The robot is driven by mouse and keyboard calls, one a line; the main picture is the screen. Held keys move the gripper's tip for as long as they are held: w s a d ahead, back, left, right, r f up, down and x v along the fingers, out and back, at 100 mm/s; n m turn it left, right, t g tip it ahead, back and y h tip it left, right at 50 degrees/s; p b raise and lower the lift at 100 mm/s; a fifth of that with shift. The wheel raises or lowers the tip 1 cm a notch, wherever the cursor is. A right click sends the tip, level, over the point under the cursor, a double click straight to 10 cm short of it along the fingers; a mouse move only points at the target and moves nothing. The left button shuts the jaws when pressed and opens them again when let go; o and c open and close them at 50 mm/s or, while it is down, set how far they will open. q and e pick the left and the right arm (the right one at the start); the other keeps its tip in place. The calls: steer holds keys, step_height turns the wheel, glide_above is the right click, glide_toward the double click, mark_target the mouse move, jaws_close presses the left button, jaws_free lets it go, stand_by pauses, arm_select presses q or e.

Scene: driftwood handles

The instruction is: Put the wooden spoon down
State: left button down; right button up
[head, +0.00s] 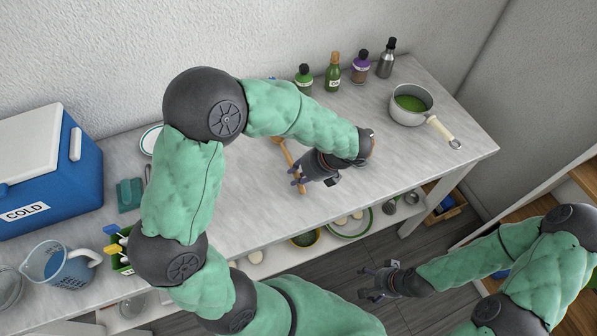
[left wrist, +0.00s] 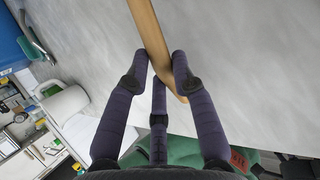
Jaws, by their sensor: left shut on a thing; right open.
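The wooden spoon (head: 289,159) is a light brown stick in the head view, over the middle of the grey counter (head: 235,200). My left gripper (head: 298,178) is shut on the spoon near the lower end of its handle. In the left wrist view the handle (left wrist: 148,30) runs up between the fingers (left wrist: 160,75) and out of the top of the picture. I cannot tell whether the spoon touches the counter. My right gripper (head: 372,282) is open and empty, in front of the counter and over the floor.
A pot (head: 401,114) of green soup stands at the counter's right, its handle towards the front edge. Several bottles (head: 333,72) line the back. A blue cooler (head: 70,185), a measuring jug (head: 62,268) and a utensil holder are at left. Bare counter surrounds the spoon.

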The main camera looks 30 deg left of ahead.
arm_select(q)
steer(key=shift+f, duration=0.45)
stand_by(0.4)
steer(key=c, duration=1)
jaws_free()
steer(key=shift+o, duration=0.2)
steer(key=shift+r, duration=0.15)
steer(key=v, duration=1.1)
steer(key=shift+d+r, duration=0.25)
steer(key=shift+r, duration=0.05)
steer(key=shift+w, duration=0.1)
